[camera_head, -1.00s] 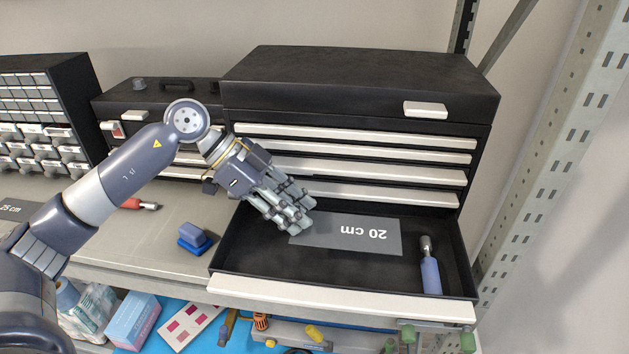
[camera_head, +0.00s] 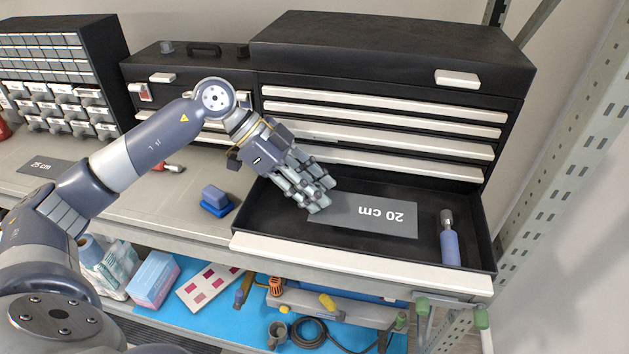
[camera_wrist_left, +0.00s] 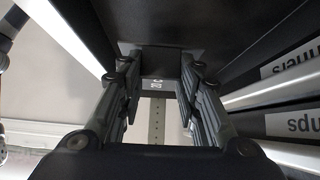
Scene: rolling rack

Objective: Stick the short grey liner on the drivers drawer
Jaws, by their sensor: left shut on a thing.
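The short grey liner (camera_head: 350,212), marked "20 cm", is over or on the floor of the open bottom drawer (camera_head: 290,245). Whether it touches the floor I cannot tell. My left gripper (camera_head: 318,203) reaches down from the left and is shut on the liner's left end. In the left wrist view the fingers (camera_wrist_left: 158,95) stand either side of the dark liner, with part of its print showing. A blue-handled driver (camera_head: 451,245) lies in the drawer's right part, apart from the liner. My right gripper is not in view.
A longer grey liner (camera_head: 42,168), marked "25 cm", lies on the bench at left. A blue block (camera_head: 215,200) and a red-handled tool (camera_head: 170,167) lie left of the drawer. Closed drawers (camera_head: 400,143) rise behind. The lower shelf holds clutter.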

